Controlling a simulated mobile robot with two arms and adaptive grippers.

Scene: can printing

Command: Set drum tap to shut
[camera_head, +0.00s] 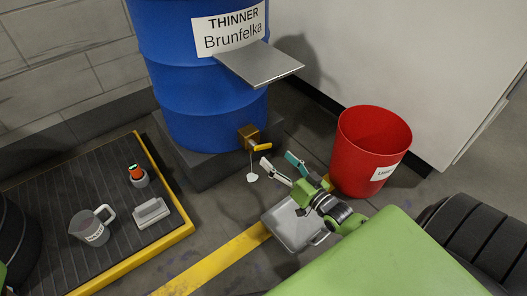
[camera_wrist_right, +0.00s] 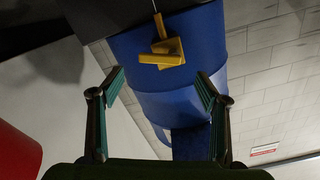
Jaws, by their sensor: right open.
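The blue drum (camera_head: 210,95), labelled "THINNER Brunfelka", stands on a dark block at the top middle. Its brass tap (camera_head: 248,135) is low on the front right, with a yellow handle (camera_head: 262,147) sticking out to the right. In the right wrist view the yellow tap handle (camera_wrist_right: 161,59) lies crosswise ahead of the jaws, and the drum (camera_wrist_right: 185,85) shows beyond. My right gripper (camera_head: 279,164) is open and empty, its fingertips just short of the handle and apart from it. It also shows in the right wrist view (camera_wrist_right: 161,77). My left gripper is not seen.
A red bin (camera_head: 371,150) stands right of my right gripper. A grey metal tray (camera_head: 292,222) lies on the floor below it. A metal plate (camera_head: 258,64) juts from the drum above the tap.

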